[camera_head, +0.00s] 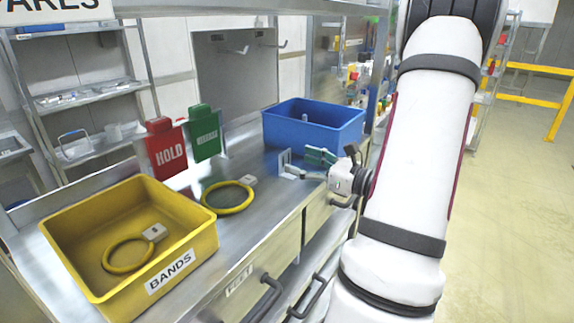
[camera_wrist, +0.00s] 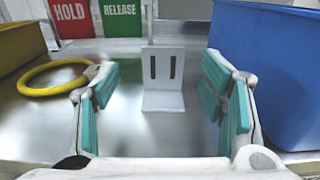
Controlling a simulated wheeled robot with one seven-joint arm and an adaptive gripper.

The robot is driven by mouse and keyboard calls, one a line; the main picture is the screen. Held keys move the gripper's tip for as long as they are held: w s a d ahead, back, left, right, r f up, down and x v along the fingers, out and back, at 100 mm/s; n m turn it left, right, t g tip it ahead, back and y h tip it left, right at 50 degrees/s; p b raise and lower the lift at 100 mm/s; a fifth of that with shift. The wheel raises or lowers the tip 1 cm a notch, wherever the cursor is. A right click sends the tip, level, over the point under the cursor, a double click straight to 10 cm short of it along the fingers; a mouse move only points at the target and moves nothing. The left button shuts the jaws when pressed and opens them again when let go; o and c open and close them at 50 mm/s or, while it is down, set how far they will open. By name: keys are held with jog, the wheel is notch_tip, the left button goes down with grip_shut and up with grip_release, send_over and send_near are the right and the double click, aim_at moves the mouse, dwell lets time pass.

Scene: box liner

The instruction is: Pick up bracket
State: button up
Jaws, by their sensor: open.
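The bracket (camera_wrist: 163,80) is a grey-white L-shaped plate with two dark slots in its upright face. It stands on the metal bench, its foot toward me, and shows centred between my fingers in the wrist view. In the head view the bracket (camera_head: 287,166) is small and sits just left of my gripper (camera_head: 312,165). My gripper, with teal finger pads, also shows in the wrist view (camera_wrist: 165,100). It is open and empty. The bracket appears ahead of the fingertips; whether any of it lies between them I cannot tell.
A blue bin (camera_head: 313,126) stands close behind and to the right of the bracket. A yellow bin (camera_head: 130,240) labelled BANDS holds a tagged yellow ring. Another yellow ring (camera_head: 228,198) lies on the bench (camera_head: 262,208). Red HOLD (camera_head: 166,148) and green RELEASE (camera_head: 203,134) signs stand behind.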

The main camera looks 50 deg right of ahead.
aim_at(286, 154)
jog(key=shift+w+r+p, duration=0.2)
jog(key=shift+w+p, duration=0.4)
jog(key=shift+w, duration=2.5)
jog(key=c, duration=1.3)
